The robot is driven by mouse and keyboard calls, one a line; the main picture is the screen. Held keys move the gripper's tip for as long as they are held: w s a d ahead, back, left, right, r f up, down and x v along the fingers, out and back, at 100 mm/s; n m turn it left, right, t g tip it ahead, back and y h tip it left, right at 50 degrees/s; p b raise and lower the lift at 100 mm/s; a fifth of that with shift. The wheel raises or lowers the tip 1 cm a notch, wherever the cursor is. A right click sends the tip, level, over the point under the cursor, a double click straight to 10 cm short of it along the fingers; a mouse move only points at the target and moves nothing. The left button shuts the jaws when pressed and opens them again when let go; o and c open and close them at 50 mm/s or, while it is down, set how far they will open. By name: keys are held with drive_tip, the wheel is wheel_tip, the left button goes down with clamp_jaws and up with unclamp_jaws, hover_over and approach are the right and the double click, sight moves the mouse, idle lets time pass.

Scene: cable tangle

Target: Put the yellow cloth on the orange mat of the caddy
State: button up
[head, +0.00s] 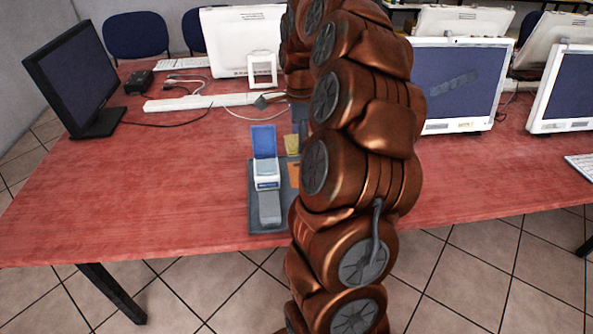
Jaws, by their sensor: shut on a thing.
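The yellow cloth (292,144) shows as a small upright patch just left of my arm, above the far right part of the caddy. My gripper (301,127) is mostly hidden behind my own arm; its dark lower part shows beside the cloth, and it is shut on the cloth. The caddy (256,222) is a dark grey tray near the table's front edge. The orange mat (293,170) lies on its right side, below the cloth in the picture, and is partly covered by my arm. I cannot tell the gap between cloth and mat.
In the caddy stand a blue panel (263,141), a white device (267,175) and a grey block (270,209). A black monitor (75,80), cables and a white power strip (215,101) lie behind to the left. White monitors (462,85) stand right. The left front table (130,205) is clear.

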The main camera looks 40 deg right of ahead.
drive_tip(key=shift+s+d+f+m, duration=0.15)
drive_tip(key=shift+s+d+m, duration=0.05)
drive_tip(key=shift+d+m, duration=0.25)
drive_tip(key=shift+f+p, duration=0.45)
drive_tip(key=shift+f, duration=4.35)
drive_tip(key=shift+f, duration=0.2)
drive_tip(key=o, duration=1.1)
drive_tip(key=shift+r, duration=0.15)
wheel_tip(320, 180, up, 12)
drive_tip(key=shift+f+b, duration=0.15)
drive_tip(key=shift+b, duration=0.25)
drive_tip(key=shift+a+r, duration=0.1)
drive_tip(key=shift+r, duration=0.1)
